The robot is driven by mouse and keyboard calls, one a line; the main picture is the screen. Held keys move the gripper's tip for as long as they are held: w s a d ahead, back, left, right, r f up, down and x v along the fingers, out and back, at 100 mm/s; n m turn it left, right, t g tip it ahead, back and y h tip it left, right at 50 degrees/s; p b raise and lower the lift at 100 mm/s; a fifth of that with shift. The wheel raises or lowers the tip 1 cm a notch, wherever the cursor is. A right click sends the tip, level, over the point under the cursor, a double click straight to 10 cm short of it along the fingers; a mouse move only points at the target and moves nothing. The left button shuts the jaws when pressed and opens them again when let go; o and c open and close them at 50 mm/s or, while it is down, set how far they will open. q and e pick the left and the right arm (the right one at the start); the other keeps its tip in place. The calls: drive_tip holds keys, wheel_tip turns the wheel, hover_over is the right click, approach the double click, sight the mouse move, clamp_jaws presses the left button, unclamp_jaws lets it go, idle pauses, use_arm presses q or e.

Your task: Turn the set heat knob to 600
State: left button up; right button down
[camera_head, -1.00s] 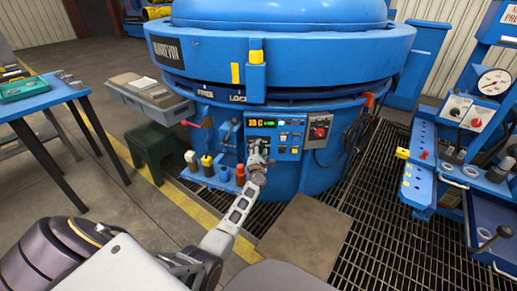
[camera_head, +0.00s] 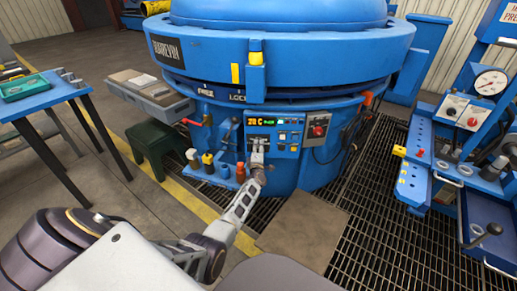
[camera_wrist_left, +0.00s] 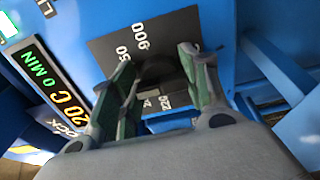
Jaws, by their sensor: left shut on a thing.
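The set heat knob (camera_wrist_left: 158,68) is a dark knob on a dark dial plate (camera_wrist_left: 112,48) with white numbers, 900 among them. My left gripper (camera_wrist_left: 158,58) is shut on the knob, with one green-padded finger on each side. The fingers hide part of the dial and the knob's pointer, so I cannot tell its setting. In the head view my left gripper (camera_head: 258,147) is at the left part of the blue control panel (camera_head: 287,150) on the furnace front. The lit display (camera_wrist_left: 57,88) shows 20 C and 0 MIN.
A red knob (camera_head: 319,130) is on a grey box right of the panel. Several bottles stand on a blue shelf (camera_head: 212,178) left of the gripper. A green stool (camera_head: 150,137) and a blue trolley (camera_head: 425,165) stand at the sides. Floor grating lies in front.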

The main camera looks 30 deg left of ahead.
use_arm(q)
drive_tip(key=shift+d, duration=0.1)
drive_tip(key=o, duration=1)
drive_tip(key=shift+s, duration=0.15)
drive_tip(key=shift+v, duration=3.55)
